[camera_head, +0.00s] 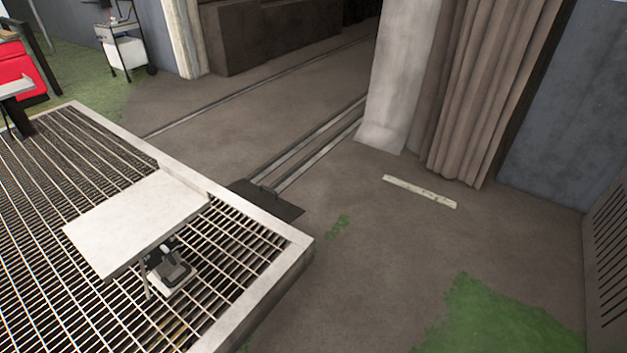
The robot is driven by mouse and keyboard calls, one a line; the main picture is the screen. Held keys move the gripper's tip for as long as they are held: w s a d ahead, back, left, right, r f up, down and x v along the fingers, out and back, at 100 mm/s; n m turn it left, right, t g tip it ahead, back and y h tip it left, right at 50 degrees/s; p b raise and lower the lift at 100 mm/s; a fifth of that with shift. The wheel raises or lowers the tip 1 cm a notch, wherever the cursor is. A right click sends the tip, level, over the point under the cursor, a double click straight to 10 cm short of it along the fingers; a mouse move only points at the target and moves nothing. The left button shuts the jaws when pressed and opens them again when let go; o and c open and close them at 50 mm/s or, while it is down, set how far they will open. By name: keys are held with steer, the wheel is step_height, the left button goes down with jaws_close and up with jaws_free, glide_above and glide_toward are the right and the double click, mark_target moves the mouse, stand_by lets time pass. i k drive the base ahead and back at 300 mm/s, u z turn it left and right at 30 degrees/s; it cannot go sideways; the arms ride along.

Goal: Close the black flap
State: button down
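A black flap (277,204), a dark flat plate, lies low against the outer edge of the grated platform (290,240), where the rails (318,142) meet it. A small raised part shows near its upper edge. Part of its near left side is hidden by the platform's pale rim. I cannot tell its exact tilt. My gripper is not in view.
A pale strip (420,191) lies on open ground at right. A pillar (398,80) and brown curtain (490,90) stand behind. A white cart (124,50) stands far left.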

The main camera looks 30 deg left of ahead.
mark_target(285, 210)
steer(key=u, duration=0.25)
steer(key=i, duration=1.05)
steer(key=u, duration=1.15)
steer(key=i, duration=0.9)
steer(key=u, duration=0.55)
steer(key=k, duration=0.85)
steer(key=u, duration=0.2)
steer(key=i, duration=0.95)
steer(key=z, duration=0.05)
